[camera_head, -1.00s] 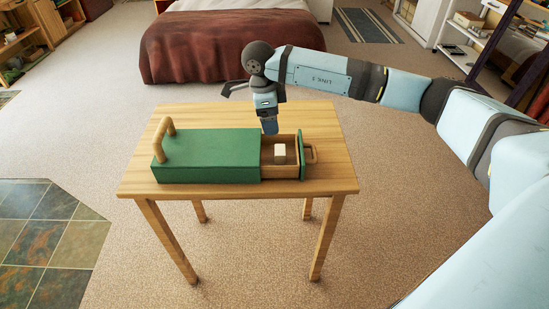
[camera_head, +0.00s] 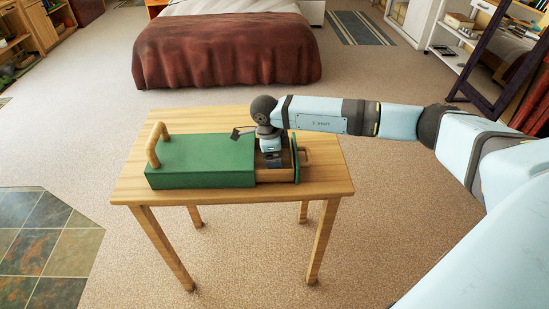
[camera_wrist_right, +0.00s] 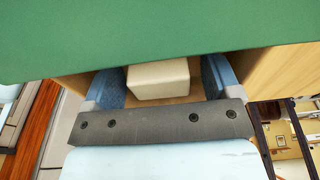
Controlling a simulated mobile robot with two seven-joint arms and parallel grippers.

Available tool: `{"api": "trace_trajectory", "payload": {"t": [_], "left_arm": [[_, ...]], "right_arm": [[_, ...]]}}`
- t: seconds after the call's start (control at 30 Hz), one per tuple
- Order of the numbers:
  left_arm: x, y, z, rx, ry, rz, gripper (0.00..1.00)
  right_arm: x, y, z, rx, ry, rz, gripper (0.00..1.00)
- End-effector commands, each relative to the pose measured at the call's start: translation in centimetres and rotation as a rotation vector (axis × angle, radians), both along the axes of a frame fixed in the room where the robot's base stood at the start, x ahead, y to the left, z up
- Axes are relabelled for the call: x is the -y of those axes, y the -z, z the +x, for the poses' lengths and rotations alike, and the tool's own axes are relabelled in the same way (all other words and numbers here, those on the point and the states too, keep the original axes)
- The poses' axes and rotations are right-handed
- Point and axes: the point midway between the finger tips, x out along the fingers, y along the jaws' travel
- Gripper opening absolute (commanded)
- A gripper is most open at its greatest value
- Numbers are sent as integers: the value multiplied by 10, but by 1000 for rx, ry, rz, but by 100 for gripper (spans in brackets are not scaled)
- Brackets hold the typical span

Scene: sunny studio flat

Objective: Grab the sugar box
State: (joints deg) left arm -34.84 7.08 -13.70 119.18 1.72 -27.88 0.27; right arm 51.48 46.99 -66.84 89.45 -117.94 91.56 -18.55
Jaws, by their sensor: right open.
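The sugar box, a small plain cream block (camera_wrist_right: 158,80), lies in the open wooden drawer (camera_head: 276,181) of the green box (camera_head: 203,164). In the right wrist view it sits between the two blue fingers of my right gripper (camera_wrist_right: 163,74), with a gap on each side. In the head view my right gripper (camera_head: 273,160) reaches down into the drawer and hides the sugar box. My right gripper is open. My left gripper is not in view.
The green box with its wooden arched handle (camera_head: 157,143) stands on a small wooden table (camera_head: 225,118). The drawer's front panel and handle (camera_head: 305,157) stick out to the right. A bed (camera_head: 225,48) stands behind; open carpet surrounds the table.

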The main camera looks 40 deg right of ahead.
Motion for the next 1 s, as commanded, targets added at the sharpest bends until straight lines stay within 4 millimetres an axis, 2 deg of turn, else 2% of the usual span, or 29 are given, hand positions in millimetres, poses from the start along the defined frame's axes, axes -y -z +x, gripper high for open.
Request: {"api": "trace_trajectory", "payload": {"t": [0.17,0.4,0.77,0.87,1.0], "left_arm": [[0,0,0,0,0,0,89],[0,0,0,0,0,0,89],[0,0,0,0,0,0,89],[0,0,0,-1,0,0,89],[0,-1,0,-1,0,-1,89]], "right_arm": [[0,0,0,1,0,0,83],[0,0,0,1,0,-1,30],[0,-3,1,1,0,0,30],[0,-11,1,2,1,0,30],[0,-31,1,4,-1,0,30]]}}
